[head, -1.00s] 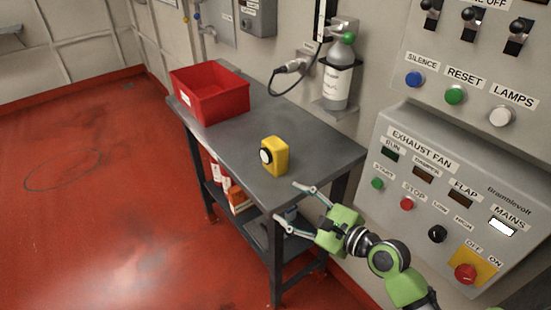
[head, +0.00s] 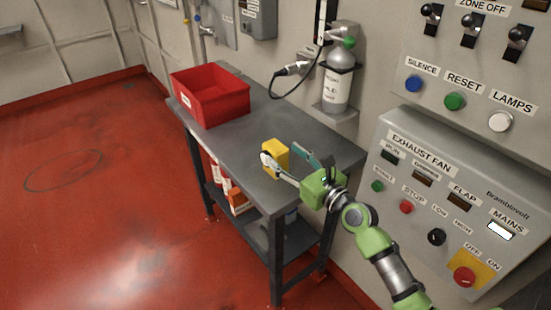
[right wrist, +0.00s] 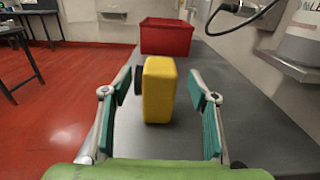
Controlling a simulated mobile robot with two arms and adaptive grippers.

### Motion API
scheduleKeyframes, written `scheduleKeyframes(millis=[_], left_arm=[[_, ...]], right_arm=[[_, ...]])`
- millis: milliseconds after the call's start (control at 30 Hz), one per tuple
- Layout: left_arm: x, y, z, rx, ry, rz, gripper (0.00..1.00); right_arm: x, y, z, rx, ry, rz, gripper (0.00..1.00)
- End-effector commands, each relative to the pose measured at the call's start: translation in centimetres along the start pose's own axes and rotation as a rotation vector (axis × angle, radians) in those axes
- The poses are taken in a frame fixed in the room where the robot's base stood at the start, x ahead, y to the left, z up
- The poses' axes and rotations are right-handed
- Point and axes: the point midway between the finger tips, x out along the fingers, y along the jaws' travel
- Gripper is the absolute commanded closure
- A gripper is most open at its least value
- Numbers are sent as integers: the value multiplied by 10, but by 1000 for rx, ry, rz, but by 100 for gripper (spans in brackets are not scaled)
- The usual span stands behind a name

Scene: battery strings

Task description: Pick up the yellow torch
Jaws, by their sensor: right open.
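The yellow torch (head: 276,152) stands upright on the grey table (head: 225,140), a boxy body with a dark lens on its left side. It also shows in the right wrist view (right wrist: 160,90), between the two fingers. My right gripper (head: 285,160) is open around the torch, one finger on each side. In the right wrist view (right wrist: 160,108) there is a gap on both sides, narrower at the lens side. In the head view the near finger hides part of the torch. My left gripper is not in view.
A red bin (head: 212,97) stands at the table's far end. A gas bottle (head: 337,82) hangs on the wall beside the table, with a cable (head: 290,85) near it. A control panel (head: 455,190) is on the right. The table between torch and bin is clear.

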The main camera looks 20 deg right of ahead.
Motion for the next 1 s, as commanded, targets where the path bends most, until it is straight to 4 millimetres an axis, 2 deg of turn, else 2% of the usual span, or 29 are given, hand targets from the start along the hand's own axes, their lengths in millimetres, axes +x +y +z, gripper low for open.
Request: scheduleKeyframes(millis=[300, 600, 633, 800, 833, 1000], left_arm=[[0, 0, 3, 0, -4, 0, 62], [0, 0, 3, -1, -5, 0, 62], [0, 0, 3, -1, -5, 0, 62], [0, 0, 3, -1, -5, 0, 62], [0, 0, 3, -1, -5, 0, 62], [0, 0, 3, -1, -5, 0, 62]], right_arm=[[43, 0, -3, -2, -1, 1, 46], [50, 0, -4, -1, 0, 1, 46], [49, 0, -4, -1, 0, 1, 48], [49, 0, -4, -1, 0, 1, 93], [49, 0, -4, -1, 0, 1, 98], [49, 0, -2, -2, -3, 0, 97]])
